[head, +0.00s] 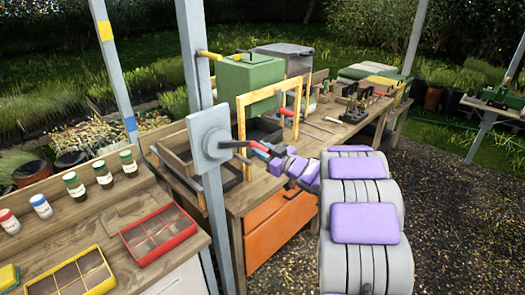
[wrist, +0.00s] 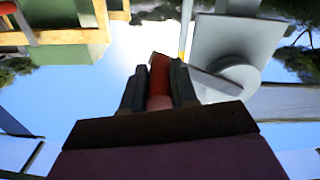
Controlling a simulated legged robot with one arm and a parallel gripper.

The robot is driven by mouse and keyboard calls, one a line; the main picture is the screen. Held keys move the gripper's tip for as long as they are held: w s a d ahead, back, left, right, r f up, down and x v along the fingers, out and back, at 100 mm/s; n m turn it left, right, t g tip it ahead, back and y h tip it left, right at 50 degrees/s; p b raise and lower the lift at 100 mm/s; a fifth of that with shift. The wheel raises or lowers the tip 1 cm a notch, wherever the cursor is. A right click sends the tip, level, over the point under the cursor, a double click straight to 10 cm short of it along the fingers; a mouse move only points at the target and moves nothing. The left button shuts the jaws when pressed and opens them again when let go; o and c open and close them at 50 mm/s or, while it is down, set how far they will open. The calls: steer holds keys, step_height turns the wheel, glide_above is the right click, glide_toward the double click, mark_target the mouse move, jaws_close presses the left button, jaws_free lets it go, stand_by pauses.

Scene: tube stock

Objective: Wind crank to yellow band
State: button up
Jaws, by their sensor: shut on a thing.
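The crank has a grey mounting plate (head: 210,138) on an upright grey post, with a dark arm reaching right to a red handle (head: 260,146). My gripper (head: 270,152) is shut on that red handle. In the wrist view the red handle (wrist: 159,75) stands between the two dark fingers, and the grey hub (wrist: 240,76) is to its right. My fingers partly hide the handle.
A wooden bench (head: 225,200) with a green box (head: 250,82) and a yellow frame stands behind the crank. At the left front, another bench holds a red divided tray (head: 122,236) and several small bottles. Gravel ground at the right is clear.

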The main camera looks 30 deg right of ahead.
jaws_close()
steer(key=s+a+f+m+p, duration=0.4)
steer(key=a+f+m+p, duration=0.4)
steer(key=p, duration=1)
steer(key=shift+a+m, duration=1.65)
steer(key=shift+m, duration=1.25)
steer(key=shift+s+f, duration=0.1)
steer(key=o, duration=0.7)
jaws_free()
